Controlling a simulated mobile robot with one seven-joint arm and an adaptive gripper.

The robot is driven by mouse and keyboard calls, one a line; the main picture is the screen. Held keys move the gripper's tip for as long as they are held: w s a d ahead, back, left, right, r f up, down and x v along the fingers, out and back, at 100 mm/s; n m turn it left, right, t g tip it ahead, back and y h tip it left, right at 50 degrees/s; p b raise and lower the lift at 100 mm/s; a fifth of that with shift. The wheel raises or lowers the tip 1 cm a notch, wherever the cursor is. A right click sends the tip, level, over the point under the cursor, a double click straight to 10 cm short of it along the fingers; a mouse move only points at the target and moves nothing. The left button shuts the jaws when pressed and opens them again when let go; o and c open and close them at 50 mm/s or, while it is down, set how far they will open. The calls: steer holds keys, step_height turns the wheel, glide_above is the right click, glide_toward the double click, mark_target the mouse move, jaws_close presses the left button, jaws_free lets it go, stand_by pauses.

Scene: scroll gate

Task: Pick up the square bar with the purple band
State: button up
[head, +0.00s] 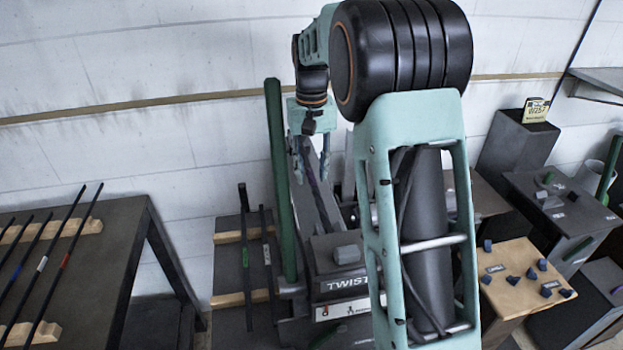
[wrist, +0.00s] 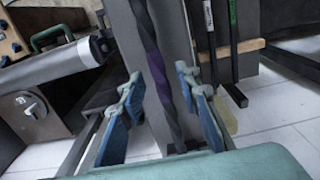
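A dark grey twisted square bar with a purple band (wrist: 154,66) runs lengthwise through the middle of the wrist view. In the head view the purple band (head: 314,186) shows as a thin strip below my gripper (head: 311,170). My gripper (wrist: 159,84) is open. In the wrist view its two blue-padded fingers appear on either side of the bar, with gaps between them and it. I cannot tell how far the fingertips reach past the bar. My arm hides part of the machine that bears the bar in the head view.
A grey machine labelled "TWIST" (head: 345,284) stands below my gripper. A tall green post (head: 280,180) rises close to its left. A rack with dark bars (head: 255,240) stands beside it. A table (head: 120,235) with several banded bars is at left. A wooden-topped stand (head: 510,258) is at right.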

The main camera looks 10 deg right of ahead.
jaws_close()
steer(key=shift+r, duration=0.15)
